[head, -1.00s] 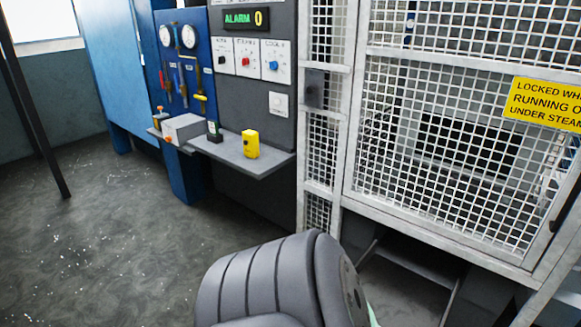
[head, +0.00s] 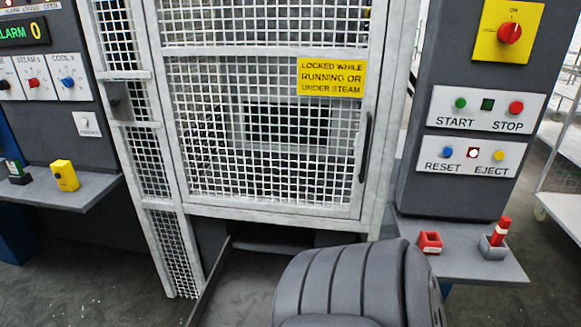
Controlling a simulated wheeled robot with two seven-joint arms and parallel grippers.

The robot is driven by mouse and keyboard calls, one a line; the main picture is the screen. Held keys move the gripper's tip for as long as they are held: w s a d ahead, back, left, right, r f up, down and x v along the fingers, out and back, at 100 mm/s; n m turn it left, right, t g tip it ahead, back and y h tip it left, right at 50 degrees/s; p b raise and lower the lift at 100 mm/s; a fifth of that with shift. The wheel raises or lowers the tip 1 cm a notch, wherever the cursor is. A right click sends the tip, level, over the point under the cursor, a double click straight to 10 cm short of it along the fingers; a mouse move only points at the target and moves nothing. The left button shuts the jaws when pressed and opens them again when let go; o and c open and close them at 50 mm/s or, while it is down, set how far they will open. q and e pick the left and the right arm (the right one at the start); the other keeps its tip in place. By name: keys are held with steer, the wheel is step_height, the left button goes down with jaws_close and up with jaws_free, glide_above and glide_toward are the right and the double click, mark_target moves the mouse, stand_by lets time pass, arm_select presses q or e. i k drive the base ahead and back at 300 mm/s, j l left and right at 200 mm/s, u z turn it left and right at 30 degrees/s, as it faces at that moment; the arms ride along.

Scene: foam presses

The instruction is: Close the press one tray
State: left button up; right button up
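A dark grey tray-like surface (head: 240,285) with a thin raised left edge sticks out at the bottom, below the mesh door of the press. It runs back into a dark opening under the door frame. Its right part and front end are hidden, by my grey ribbed arm part and the picture's lower edge. The mesh door (head: 270,211) looks shut and carries a yellow "locked while running or under steam" sign (head: 332,77). Neither of my grippers is in view.
A control panel (head: 425,172) with start, stop, reset and eject buttons stands right of the door. A shelf below it (head: 470,268) holds a red block (head: 429,242) and a red-topped item (head: 501,232). A left shelf (head: 90,195) holds a yellow box (head: 64,176).

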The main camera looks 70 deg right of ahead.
mark_target(253, 299)
steer(key=z, duration=1.65)
steer(key=j+z, duration=0.2)
steer(key=j, duration=0.2)
steer(key=k+j+z, duration=0.2)
steer(key=j, duration=0.15)
steer(key=k+j+z, duration=0.2)
steer(key=j, duration=0.2)
steer(key=j+z, duration=0.2)
steer(key=j, duration=0.15)
steer(key=k+j+z, duration=0.2)
steer(key=j, duration=0.1)
